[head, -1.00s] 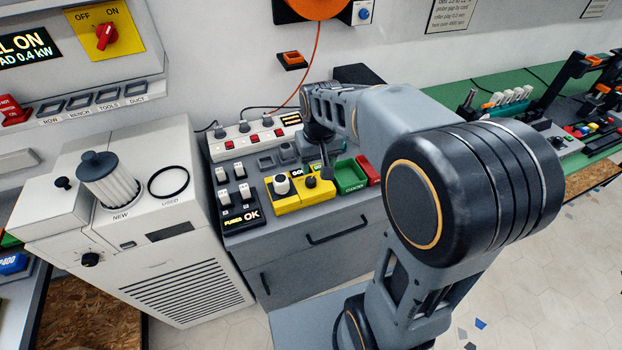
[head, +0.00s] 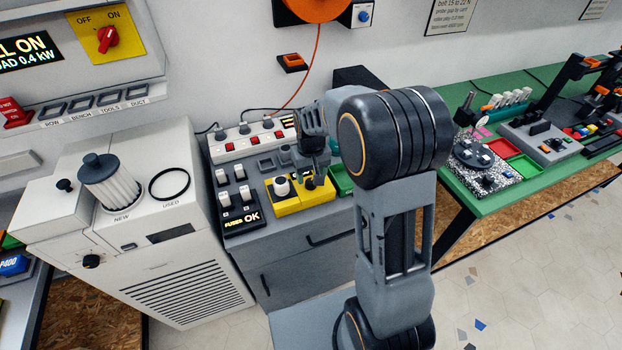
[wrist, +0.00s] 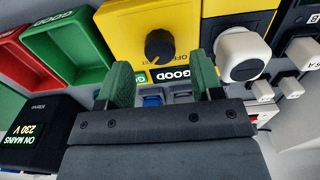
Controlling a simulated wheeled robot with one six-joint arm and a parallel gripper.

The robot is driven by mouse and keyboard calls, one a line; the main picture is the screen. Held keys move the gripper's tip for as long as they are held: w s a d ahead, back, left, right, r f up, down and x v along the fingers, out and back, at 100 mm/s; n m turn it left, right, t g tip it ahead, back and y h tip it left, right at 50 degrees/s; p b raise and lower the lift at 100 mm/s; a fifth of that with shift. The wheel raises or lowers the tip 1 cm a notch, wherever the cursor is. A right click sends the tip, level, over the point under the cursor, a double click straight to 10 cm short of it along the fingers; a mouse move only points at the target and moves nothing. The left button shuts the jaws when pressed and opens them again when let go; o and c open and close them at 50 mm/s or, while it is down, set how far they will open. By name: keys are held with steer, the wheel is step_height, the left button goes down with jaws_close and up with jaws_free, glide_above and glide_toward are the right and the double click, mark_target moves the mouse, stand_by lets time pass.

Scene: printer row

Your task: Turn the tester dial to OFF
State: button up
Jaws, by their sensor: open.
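The yellow tester (wrist: 122,22) shows in the wrist view, with a black round dial (wrist: 159,46) on its face. The letters OFF and part of another word are printed beside the dial; I cannot tell clearly which mark it points to. A small display beside it reads GOOD. My gripper (wrist: 162,80) is open, its two green fingers apart and empty, with the dial beyond the gap between their tips, not touched as far as I can see. In the head view the yellow tester (head: 290,206) sits on the grey bench, its dial mostly hidden by my gripper (head: 311,180).
Green (wrist: 66,42) and red (wrist: 26,52) trays lie at left. In the head view, a fuse board (head: 240,216) and a power strip (head: 251,142) crowd the bench near the tester.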

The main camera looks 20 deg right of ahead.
mark_target(311, 184)
steer(key=shift+f, duration=1.5)
steer(key=c, duration=0.9)
